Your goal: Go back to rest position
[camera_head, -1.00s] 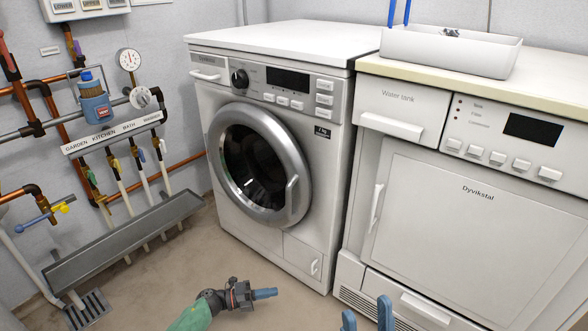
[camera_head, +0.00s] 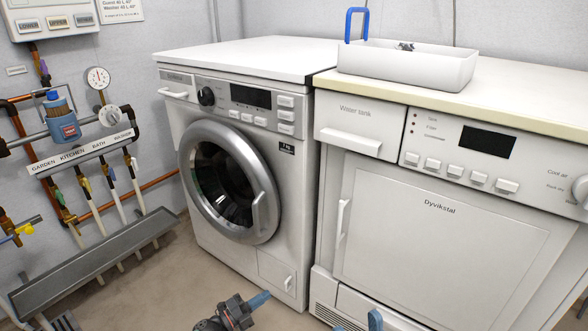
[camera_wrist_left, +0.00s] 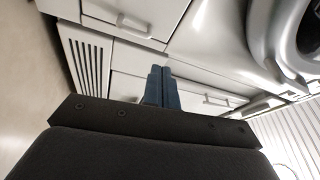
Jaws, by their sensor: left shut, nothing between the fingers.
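My left gripper (camera_head: 260,299) is low in the head view, in front of the washing machine and above the floor. Its blue fingers are together with nothing between them, and point up to the right. The left wrist view shows the same shut blue fingers (camera_wrist_left: 161,86) with appliance fronts behind them. My right gripper (camera_head: 358,324) shows only as two blue fingertips at the bottom edge, apart from each other. The rest of it is out of frame.
A white washing machine (camera_head: 270,160) stands beside a Dyvikstal dryer (camera_head: 430,240). A white basin (camera_head: 420,72) with a blue loop handle (camera_head: 348,25) sits on the counter (camera_head: 530,115). Pipes and a grey trough (camera_head: 90,265) line the left wall. Some floor (camera_head: 170,290) is clear.

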